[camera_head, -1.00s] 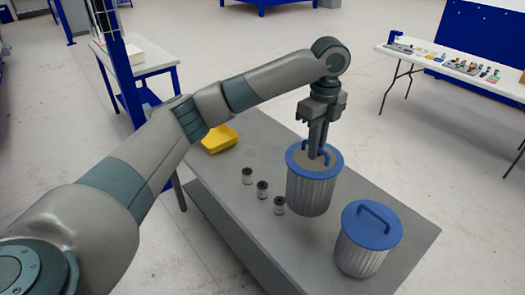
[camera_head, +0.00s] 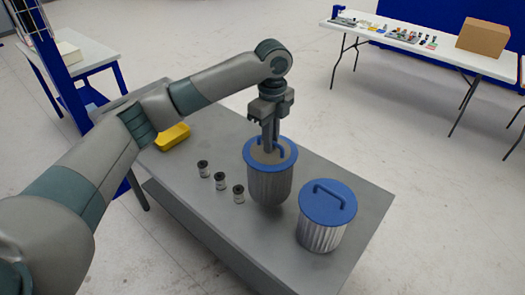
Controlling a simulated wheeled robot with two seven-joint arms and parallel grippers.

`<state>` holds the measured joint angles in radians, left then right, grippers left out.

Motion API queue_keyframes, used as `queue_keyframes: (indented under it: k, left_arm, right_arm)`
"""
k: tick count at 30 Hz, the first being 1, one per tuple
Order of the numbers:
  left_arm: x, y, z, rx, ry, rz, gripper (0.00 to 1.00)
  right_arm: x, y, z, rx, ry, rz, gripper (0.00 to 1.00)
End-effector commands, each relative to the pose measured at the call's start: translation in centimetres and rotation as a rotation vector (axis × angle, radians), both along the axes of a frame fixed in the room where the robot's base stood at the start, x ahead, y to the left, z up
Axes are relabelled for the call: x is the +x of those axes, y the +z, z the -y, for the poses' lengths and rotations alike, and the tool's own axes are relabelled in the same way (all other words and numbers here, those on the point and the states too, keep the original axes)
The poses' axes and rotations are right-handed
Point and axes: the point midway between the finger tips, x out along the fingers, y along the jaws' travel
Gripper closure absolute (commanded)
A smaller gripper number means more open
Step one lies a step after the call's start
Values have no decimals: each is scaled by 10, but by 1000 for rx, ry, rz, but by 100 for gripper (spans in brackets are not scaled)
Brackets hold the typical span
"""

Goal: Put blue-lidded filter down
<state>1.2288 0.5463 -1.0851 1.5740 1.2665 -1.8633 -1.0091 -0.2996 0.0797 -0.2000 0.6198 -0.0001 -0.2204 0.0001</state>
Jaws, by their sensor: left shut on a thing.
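My left gripper (camera_head: 270,146) is shut on the handle of a ribbed grey filter with a blue-rimmed lid (camera_head: 270,185). The gripper points straight down from above, and its fingertips are at the lid. The held filter is upright over the middle of the grey table (camera_head: 345,193). I cannot tell whether its base touches the tabletop. A second ribbed filter with a blue lid and handle (camera_head: 322,232) stands upright on the table, to the right and nearer. The two filters look apart. My right gripper is not in view.
Three small dark-capped jars (camera_head: 220,181) stand in a row left of the held filter. A yellow tray (camera_head: 172,138) sits at the table's far left. A white table (camera_head: 450,58) with small items and a cardboard box (camera_head: 482,38) stands behind.

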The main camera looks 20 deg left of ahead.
Motion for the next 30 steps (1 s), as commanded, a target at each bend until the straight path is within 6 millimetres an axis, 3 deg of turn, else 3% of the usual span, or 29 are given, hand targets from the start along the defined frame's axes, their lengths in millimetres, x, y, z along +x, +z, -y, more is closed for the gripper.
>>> queue_keyframes:
  k: [6, 17, 30]
  left_arm:
    - [0, -17, 0, 0, 1, 1, 100]
    - [0, -21, 0, 0, 1, 1, 100]
    - [0, -56, 0, 0, 0, 2, 100]
  right_arm:
    - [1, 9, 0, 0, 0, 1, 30]
    - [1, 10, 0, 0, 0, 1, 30]
    - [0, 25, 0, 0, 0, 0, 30]
